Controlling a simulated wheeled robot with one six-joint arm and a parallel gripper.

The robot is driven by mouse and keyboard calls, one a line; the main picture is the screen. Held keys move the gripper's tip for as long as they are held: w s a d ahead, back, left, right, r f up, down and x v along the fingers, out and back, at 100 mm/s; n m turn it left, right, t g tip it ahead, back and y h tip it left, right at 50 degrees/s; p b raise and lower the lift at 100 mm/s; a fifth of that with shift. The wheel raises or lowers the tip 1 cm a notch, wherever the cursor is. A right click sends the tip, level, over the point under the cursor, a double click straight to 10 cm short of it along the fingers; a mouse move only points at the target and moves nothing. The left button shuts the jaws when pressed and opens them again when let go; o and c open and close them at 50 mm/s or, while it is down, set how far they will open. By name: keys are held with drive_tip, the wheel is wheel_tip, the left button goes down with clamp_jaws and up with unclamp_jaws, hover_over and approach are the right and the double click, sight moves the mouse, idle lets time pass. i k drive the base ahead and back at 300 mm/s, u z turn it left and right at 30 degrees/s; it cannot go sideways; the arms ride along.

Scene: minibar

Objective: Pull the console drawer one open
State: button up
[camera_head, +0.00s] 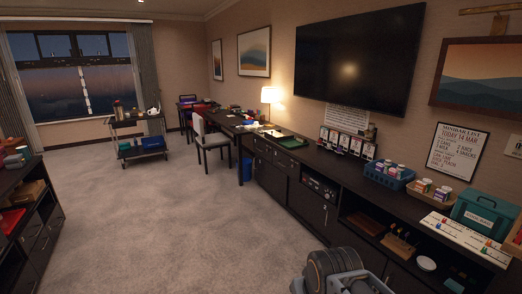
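The long dark console (343,168) runs along the right wall under the television. Near its far end, beside the desk, are drawer fronts with small handles: one (262,147) and another just nearer (281,159). Both look shut. I cannot tell which front is drawer one. Cupboard doors with handles lie below and nearer along the console. Part of my arm shows at the bottom centre-right, in front of the near part of the console. My gripper's fingers do not show.
Open carpet (160,215) fills the middle of the room. A chair (212,142) stands by the desk, a blue bin (247,169) beside the console's far end. A trolley (138,135) stands near the window, a dark shelf unit (37,232) at left. A blue basket (388,178) sits on the console.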

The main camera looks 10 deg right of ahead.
sight(260, 146)
drive_tip(key=z, duration=0.15)
drive_tip(key=i, duration=0.85)
drive_tip(key=z, duration=0.25)
drive_tip(key=i, duration=2.6)
drive_tip(key=u, duration=0.75)
drive_tip(key=i, duration=2.1)
drive_tip(key=u, duration=0.85)
drive_tip(key=i, duration=0.3)
drive_tip(key=u, duration=0.1)
